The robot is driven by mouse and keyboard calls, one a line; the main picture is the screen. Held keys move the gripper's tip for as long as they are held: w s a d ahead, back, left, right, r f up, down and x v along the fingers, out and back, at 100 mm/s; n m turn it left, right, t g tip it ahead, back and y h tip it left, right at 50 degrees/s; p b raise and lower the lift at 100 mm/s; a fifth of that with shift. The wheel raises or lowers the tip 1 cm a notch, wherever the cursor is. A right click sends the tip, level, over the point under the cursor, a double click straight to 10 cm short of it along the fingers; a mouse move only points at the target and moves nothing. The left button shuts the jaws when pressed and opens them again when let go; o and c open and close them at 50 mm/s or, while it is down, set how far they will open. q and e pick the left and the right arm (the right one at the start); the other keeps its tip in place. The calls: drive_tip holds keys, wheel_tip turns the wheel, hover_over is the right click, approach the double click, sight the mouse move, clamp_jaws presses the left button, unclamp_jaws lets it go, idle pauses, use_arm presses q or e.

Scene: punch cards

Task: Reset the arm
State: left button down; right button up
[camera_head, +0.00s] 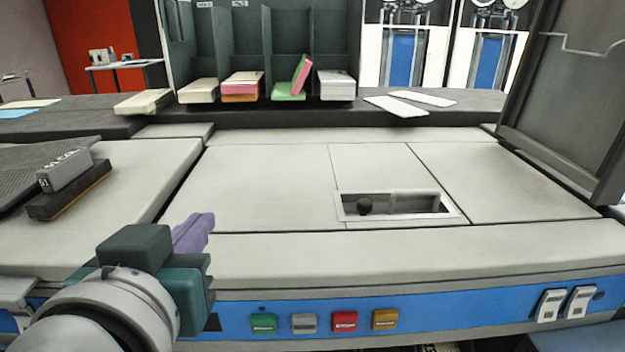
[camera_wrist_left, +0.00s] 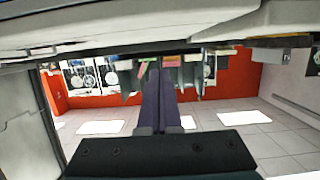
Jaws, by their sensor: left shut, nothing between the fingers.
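My left gripper (camera_head: 194,232) shows at the lower left in the head view, in front of the pale machine's front edge. Its purple fingers are together and hold nothing. The left wrist view also shows its two fingers (camera_wrist_left: 160,100) side by side with no object between them. My left arm comes in from the bottom left corner. My right gripper is in neither view.
The machine top (camera_head: 270,185) is mostly clear, with a recessed slot (camera_head: 410,204) holding a dark knob. Coloured buttons (camera_head: 344,321) and white switches (camera_head: 565,304) line the blue front strip. Card stacks (camera_head: 337,86) stand at the back. A dark block (camera_head: 68,190) lies left.

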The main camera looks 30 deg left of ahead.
use_arm(q)
drive_tip(key=s+d+r+m+g+h+p, duration=0.3)
drive_tip(key=s+r+m+g+h+p, duration=0.15)
drive_tip(key=s+p, duration=0.35)
drive_tip(key=s+d+r+m+g+h+p, duration=0.4)
drive_tip(key=s+r+g+p, duration=0.1)
drive_tip(key=p, duration=0.5)
wheel_tip(320, 180, up, 35)
drive_tip(key=p, duration=3.5)
drive_tip(key=shift+a, duration=0.2)
drive_tip(key=shift+y, duration=0.25)
